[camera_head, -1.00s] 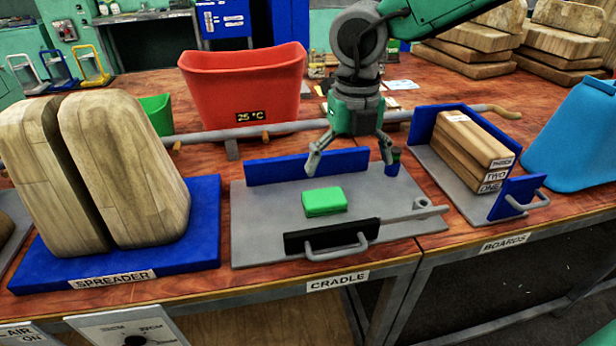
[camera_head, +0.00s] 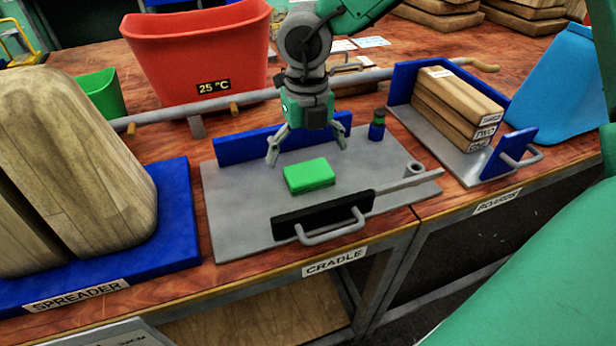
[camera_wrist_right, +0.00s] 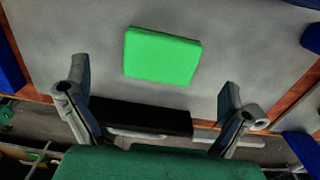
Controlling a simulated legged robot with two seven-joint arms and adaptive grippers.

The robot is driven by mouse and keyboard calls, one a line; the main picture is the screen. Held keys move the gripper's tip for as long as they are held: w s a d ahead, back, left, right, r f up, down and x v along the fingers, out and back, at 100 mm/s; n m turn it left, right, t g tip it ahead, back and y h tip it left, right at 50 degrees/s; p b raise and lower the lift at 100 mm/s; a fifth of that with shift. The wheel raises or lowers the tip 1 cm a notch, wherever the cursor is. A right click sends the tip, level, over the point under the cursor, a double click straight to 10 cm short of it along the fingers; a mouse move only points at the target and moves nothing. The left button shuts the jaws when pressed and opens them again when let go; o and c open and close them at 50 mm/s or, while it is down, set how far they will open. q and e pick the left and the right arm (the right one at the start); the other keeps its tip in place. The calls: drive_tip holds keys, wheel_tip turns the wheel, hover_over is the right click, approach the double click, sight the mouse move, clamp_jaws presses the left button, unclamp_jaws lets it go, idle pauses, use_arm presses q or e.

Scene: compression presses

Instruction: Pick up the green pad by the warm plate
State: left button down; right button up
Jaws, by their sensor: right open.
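The green pad (camera_head: 309,175) lies flat on the grey plate of the cradle (camera_head: 240,220), near its middle. In the right wrist view the pad (camera_wrist_right: 162,55) is ahead of the fingers and between their lines. My right gripper (camera_head: 307,153) is open and empty, pointing down, above and just behind the pad; no contact shows. Both its fingers (camera_wrist_right: 152,85) show spread in the right wrist view. My left gripper is not in view. I cannot tell any plate as warm; a "25 °C" sign is on the red bin (camera_head: 195,55).
A blue wall (camera_head: 235,148) backs the cradle; a black block with a handle (camera_head: 320,228) is at its front. A small dark-blue bottle (camera_head: 377,128) stands right of the gripper. Stacked boards (camera_head: 455,105) lie right, the wooden spreader blocks (camera_head: 90,160) left.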

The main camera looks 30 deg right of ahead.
sight(308, 171)
drive_tip(key=f+b, duration=0.1)
drive_tip(key=f, duration=0.3)
drive_tip(key=shift+s+f, duration=0.1)
drive_tip(key=shift+s, duration=0.1)
drive_tip(key=shift+d+f+b, duration=0.1)
drive_tip(key=shift+f+b, duration=0.25)
drive_tip(key=shift+f, duration=0.1)
drive_tip(key=shift+d, duration=0.1)
drive_tip(key=c, duration=1)
drive_tip(key=shift+o, duration=0.2)
drive_tip(key=shift+r, duration=0.1)
wheel_tip(308, 171, up, 10)
drive_tip(key=p, duration=0.3)
